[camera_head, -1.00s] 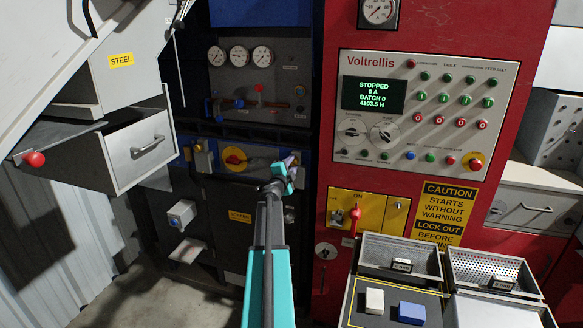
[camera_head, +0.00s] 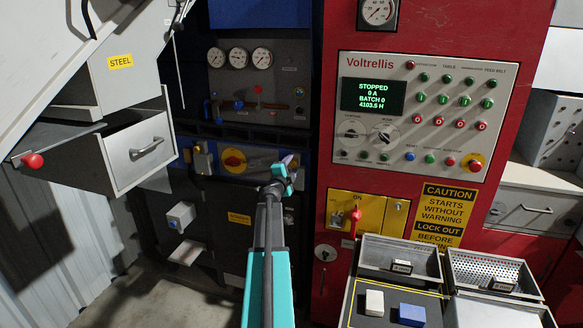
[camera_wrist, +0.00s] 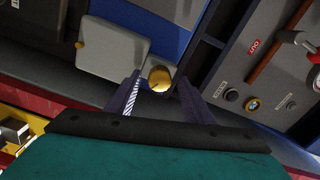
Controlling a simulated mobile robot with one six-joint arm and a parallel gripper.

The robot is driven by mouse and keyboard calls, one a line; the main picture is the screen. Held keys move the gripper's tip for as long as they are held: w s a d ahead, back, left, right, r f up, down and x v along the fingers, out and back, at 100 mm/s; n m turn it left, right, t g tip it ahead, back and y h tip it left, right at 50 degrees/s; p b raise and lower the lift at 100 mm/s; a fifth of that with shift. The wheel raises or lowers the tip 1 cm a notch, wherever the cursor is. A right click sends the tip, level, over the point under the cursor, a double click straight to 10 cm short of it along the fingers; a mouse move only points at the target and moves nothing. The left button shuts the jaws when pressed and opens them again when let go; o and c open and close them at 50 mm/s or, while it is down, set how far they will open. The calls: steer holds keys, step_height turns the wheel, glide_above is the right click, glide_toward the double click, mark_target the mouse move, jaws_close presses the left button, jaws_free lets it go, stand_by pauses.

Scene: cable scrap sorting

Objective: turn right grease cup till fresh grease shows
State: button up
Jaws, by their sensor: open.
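A round brass cup (camera_wrist: 160,76), apparently the right grease cup, shows in the wrist view with a dark mark on its face. My gripper (camera_wrist: 159,86) is open, with one finger on each side of the cup near the fingertips. I cannot tell whether either finger touches it. I cannot make out any grease around the cup. In the head view my gripper (camera_head: 289,166) reaches the right part of the blue panel of the dark machine, and hides the cup there.
An open steel drawer (camera_head: 141,151) juts out at left. The red cabinet with its control panel (camera_head: 425,115) stands at right. Trays (camera_head: 398,262) are at lower right.

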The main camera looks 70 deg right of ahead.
steer(key=shift+a, duration=0.1)
steer(key=a+b, duration=0.2)
steer(key=a, duration=1.1)
steer(key=shift+s+a+b, duration=0.3)
steer(key=shift+s+b, duration=0.05)
steer(key=shift+s, duration=0.1)
stand_by(0.6)
